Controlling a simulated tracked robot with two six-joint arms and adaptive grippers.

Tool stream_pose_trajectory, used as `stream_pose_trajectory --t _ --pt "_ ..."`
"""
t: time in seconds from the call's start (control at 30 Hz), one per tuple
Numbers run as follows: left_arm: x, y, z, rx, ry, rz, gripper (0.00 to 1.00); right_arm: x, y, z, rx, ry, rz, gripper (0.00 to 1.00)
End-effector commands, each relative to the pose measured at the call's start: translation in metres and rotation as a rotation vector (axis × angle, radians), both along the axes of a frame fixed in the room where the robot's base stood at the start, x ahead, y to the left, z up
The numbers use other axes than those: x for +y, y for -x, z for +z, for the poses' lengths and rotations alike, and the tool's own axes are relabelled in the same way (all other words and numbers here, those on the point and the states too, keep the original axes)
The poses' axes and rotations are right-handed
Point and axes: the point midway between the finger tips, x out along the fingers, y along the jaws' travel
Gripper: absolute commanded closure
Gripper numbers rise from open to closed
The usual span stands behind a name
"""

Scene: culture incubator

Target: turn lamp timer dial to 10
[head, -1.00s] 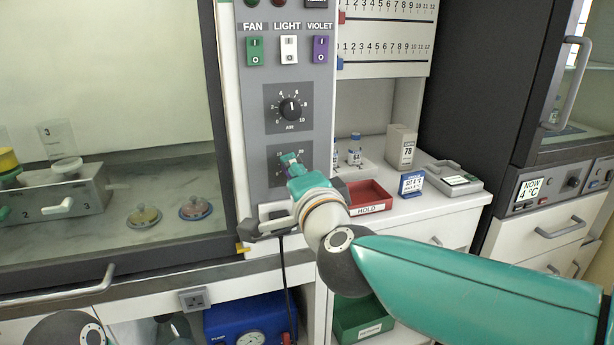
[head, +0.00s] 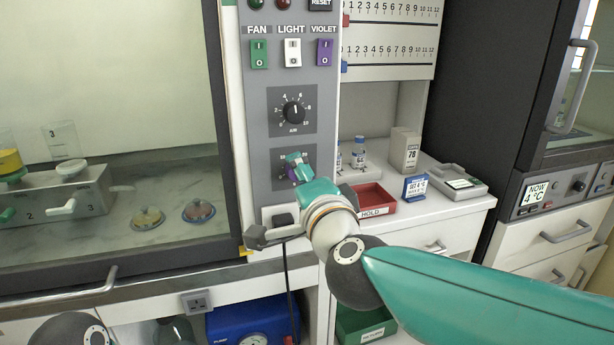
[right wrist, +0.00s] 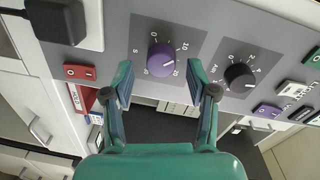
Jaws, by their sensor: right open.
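The lamp timer dial is a purple knob (right wrist: 163,58) on a dark grey square of the panel, with a ring of numbers around it. Its pale pointer mark appears to face the lower right of the right wrist view, but the exact reading is too small to tell. My right gripper (right wrist: 160,78) is open, its two fingers on either side of the knob in the picture, with no clear contact. In the head view my right gripper (head: 294,160) stands before the lower dial and mostly hides it. My left gripper is not in view.
The black AIR dial (head: 293,112) sits just above on the panel (head: 259,130). Fan, light and violet (head: 325,53) switches are higher. A red socket-like switch (right wrist: 80,72) is beside the knob in the wrist view. A red HOLD tray (head: 375,211) stands on the right counter.

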Motion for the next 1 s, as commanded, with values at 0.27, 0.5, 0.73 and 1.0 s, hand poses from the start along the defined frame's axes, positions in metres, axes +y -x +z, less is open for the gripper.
stream_pose_trajectory --t 0.27,0.5,0.73,1.0 --pt "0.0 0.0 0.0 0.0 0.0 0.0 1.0 -0.015 0.05 0.004 -0.003 -0.002 0.004 0.42" --pt "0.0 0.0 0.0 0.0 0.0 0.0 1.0 -0.028 0.088 0.006 -0.003 -0.002 0.001 0.42" --pt "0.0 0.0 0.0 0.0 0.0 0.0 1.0 -0.032 0.1 0.005 -0.002 -0.001 0.0 0.42" --pt "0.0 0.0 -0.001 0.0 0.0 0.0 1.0 -0.032 0.1 0.005 -0.002 0.003 -0.001 0.41"
